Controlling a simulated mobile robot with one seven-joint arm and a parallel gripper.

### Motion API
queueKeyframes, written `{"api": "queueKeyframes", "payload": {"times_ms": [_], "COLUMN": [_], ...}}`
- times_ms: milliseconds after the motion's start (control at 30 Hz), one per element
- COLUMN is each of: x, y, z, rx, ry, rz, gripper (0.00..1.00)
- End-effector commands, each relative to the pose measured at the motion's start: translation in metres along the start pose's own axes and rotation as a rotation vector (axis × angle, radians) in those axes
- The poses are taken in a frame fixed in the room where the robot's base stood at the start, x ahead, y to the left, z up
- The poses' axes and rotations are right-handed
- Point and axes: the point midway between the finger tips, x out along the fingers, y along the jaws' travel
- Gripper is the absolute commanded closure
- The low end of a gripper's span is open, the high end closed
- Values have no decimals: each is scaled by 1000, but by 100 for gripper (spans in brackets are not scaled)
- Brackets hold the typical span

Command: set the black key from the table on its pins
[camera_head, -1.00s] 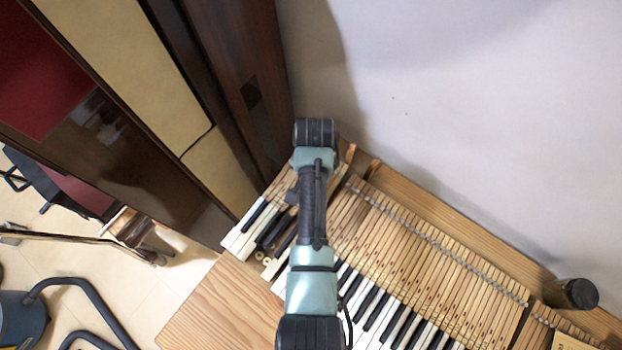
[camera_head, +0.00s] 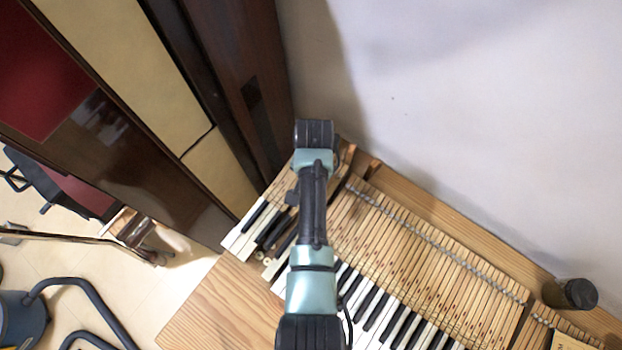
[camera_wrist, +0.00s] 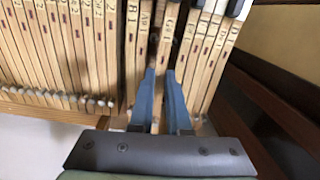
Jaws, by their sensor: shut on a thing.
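In the wrist view, my gripper (camera_wrist: 160,74) has its two blue fingers close together, shut on a narrow wooden key shaft (camera_wrist: 168,42), which I take to be the black key's body. The black end of this key is not clearly visible. The fingers point in among the rows of wooden key shafts. I cannot tell whether the held key touches its pins. In the head view my arm hides the gripper and the held key. A gap with small round pin felts (camera_head: 265,260) shows just left of my arm.
Labelled key shafts (camera_wrist: 60,45) stand close on both sides of the fingers. The keyboard (camera_head: 400,265) runs to the lower right. A bare wooden table (camera_head: 220,305) lies at the front left. A dark cylinder (camera_head: 572,294) stands at the right, and the wall (camera_head: 480,110) is behind.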

Motion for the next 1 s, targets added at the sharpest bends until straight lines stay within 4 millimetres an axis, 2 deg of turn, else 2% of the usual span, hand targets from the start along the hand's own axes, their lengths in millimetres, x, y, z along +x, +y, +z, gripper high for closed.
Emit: {"api": "queueKeyframes", "payload": {"times_ms": [1000], "x": [12], "y": [0], "z": [-1], "rx": [0], "ry": [1], "rz": [-1], "gripper": [100]}}
